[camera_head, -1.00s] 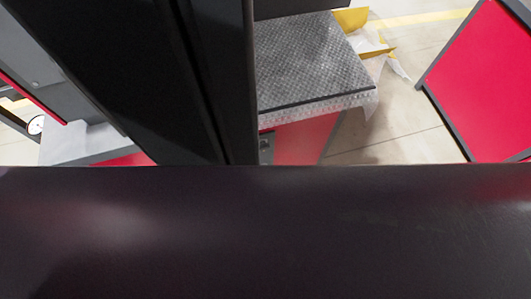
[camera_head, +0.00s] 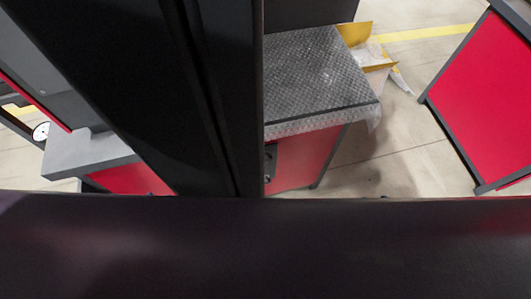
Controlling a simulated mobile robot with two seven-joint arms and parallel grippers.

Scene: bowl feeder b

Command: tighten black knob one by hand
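I cannot make out black knob one in the head view. Neither of my grippers is in view. A large dark surface fills the lower third of the picture and hides whatever lies below it. A wide black upright post (camera_head: 150,90) runs from the top left down to the middle and hides what is behind it.
A red cabinet with a grey tread-plate top (camera_head: 315,75) stands right of the post. Yellow and clear sheet material (camera_head: 372,55) lies behind it. A red panel with a dark frame (camera_head: 485,100) stands at right. A grey ledge (camera_head: 85,152) is at left. Pale floor (camera_head: 400,150) is open between.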

